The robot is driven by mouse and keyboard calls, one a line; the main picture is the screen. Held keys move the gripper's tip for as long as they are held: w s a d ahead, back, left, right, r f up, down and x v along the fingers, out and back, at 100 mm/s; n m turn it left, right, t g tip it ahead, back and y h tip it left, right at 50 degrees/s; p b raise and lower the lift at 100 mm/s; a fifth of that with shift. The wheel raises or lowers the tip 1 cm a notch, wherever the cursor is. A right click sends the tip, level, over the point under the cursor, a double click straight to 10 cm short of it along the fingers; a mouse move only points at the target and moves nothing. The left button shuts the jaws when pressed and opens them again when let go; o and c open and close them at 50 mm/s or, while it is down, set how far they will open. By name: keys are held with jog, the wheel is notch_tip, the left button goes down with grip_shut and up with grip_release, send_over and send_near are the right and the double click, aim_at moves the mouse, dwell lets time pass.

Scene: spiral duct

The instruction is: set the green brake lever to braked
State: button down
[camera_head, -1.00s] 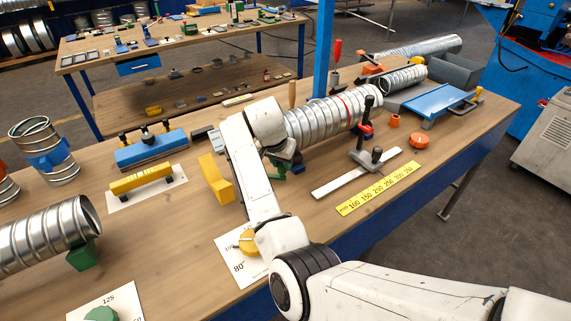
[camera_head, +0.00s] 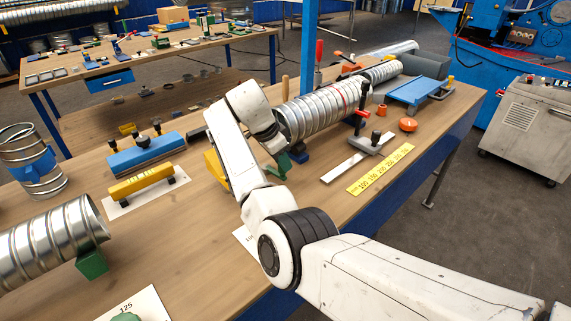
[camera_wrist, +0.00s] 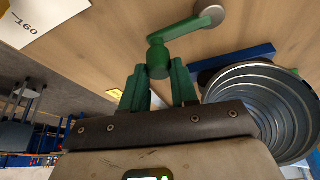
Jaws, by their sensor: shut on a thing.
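The green brake lever (camera_wrist: 186,28) shows in the wrist view as a flat arm running from a round metal pivot (camera_wrist: 209,13) to a rounded green knob. My gripper (camera_wrist: 158,71) has green fingers, one on each side of the knob, and is shut on it. In the head view, my gripper is beside the near end of the spiral duct (camera_head: 318,112), low over the bench. Green parts show there, but I cannot tell lever from fingers, as my arm hides much of that spot.
The duct's open end (camera_wrist: 262,108) is close to the right of my gripper. A yellow handle (camera_head: 141,184), a blue block (camera_head: 147,153) and a second duct piece (camera_head: 45,243) lie to the left. A clamp (camera_head: 366,125) stands to the right on the bench.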

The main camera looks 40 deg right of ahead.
jog(key=shift+a+m, duration=0.25)
jog(key=shift+m, duration=0.25)
jog(key=c, duration=0.9)
grip_release()
jog(key=shift+o, duration=0.2)
jog(key=b+v, duration=0.1)
jog(key=v, duration=1)
jog(key=shift+w+b, duration=0.2)
jog(key=shift+b, duration=0.2)
